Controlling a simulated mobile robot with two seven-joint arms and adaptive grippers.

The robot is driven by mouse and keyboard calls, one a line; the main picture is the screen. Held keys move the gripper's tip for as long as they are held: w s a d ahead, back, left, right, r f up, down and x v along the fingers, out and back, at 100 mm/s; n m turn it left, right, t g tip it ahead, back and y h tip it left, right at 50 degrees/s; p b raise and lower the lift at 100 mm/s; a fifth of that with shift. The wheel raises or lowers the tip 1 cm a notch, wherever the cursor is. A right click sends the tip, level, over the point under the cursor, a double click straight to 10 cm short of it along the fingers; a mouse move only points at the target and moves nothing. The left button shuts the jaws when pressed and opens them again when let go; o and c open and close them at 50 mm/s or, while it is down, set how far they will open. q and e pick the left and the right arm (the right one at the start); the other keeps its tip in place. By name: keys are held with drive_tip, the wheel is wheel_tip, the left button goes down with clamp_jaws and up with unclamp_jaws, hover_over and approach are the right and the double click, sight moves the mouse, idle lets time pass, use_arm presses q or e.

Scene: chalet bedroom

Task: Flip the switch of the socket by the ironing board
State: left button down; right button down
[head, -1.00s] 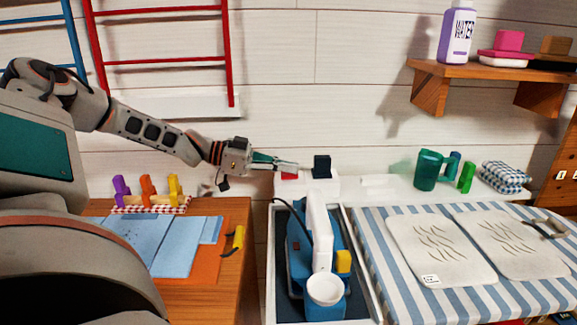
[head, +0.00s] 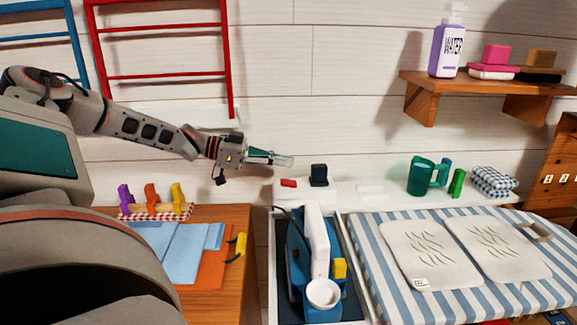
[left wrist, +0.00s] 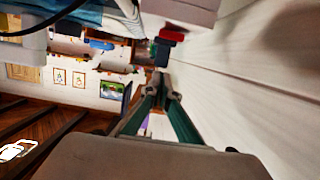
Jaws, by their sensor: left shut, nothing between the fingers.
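The socket is a white box (head: 299,194) on the ledge against the plank wall, left of the ironing board (head: 360,238). Its red switch (head: 288,183) is on the left part, and a black plug (head: 319,175) stands on the right. My left gripper (head: 290,161) is shut and empty, a little above the switch in the picture, with a visible gap. In the left wrist view, the closed fingertips (left wrist: 166,88) point toward the red switch (left wrist: 171,34) and black plug (left wrist: 160,52). I cannot tell which way the switch is tipped. My right gripper is not in view.
A blue iron (head: 299,260) stands in a tray below the socket. A wooden table (head: 220,285) with folded blue cloth (head: 175,248) is at left. A green mug (head: 420,176) stands on the ledge right of the socket.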

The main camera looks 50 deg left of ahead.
use_arm(q)
drive_tip(key=r+p+v, duration=0.1)
drive_tip(key=p+v, duration=0.1)
drive_tip(key=v, duration=0.5)
drive_tip(key=shift+r, duration=0.2)
drive_tip(key=shift+r, duration=0.1)
